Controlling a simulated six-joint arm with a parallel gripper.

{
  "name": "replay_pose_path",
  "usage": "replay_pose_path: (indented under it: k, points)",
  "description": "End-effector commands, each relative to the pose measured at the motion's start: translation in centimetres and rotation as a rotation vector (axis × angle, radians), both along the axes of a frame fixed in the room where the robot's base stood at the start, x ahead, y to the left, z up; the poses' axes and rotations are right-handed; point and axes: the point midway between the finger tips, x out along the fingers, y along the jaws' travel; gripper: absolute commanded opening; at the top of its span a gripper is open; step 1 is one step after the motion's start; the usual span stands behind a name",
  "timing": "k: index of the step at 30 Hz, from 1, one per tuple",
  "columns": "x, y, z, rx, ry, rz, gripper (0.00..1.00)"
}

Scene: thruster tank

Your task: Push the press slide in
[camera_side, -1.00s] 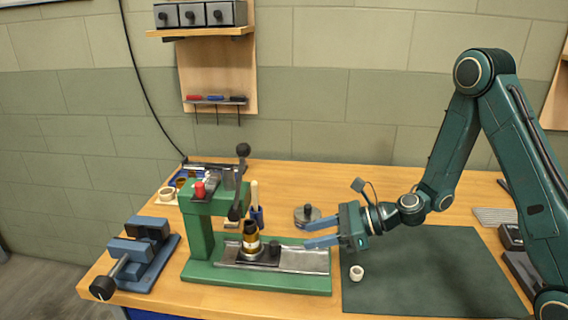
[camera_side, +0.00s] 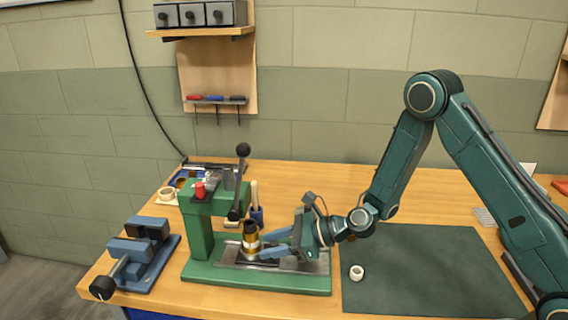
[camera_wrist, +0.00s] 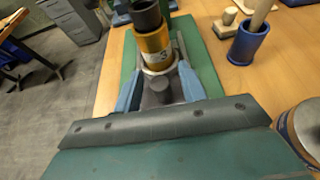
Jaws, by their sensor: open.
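The green press (camera_side: 201,228) stands on the bench with its long base toward the right. Its slide (camera_wrist: 157,95), dark with a round knob, lies on the metal rail (camera_side: 310,266). A brass and black cylinder (camera_side: 250,240) stands upright at the slide's left end; it also shows in the wrist view (camera_wrist: 153,42). My gripper (camera_side: 268,243) is low over the rail, its blue fingers pointing left. In the wrist view the open fingers (camera_wrist: 160,90) lie on either side of the slide's knob. I cannot tell whether they touch it. My gripper hides part of the slide in the side view.
A blue vise (camera_side: 142,255) sits left of the press. A blue cup with a wooden handle (camera_side: 256,213) stands behind it. A dark mat (camera_side: 430,270) with a small white ring (camera_side: 356,272) lies to the right. A round tin (camera_wrist: 300,130) is near my gripper's right.

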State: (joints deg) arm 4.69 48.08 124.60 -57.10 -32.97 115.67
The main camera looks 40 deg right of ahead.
Motion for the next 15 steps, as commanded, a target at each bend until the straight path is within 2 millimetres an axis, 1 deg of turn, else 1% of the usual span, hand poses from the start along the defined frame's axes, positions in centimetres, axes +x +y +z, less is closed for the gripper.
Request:
replay_pose_path:
  k: [6, 7, 13, 15]
  points:
    - [0.02, 0.00, -0.02, 0.000, 0.000, 0.000, 0.41]
    - [0.01, 0.01, -0.02, 0.000, 0.000, 0.000, 0.39]
    - [0.00, 0.00, -0.01, 0.000, 0.000, 0.000, 0.00]
    - [0.00, 0.00, -0.01, 0.000, 0.000, 0.000, 0.00]
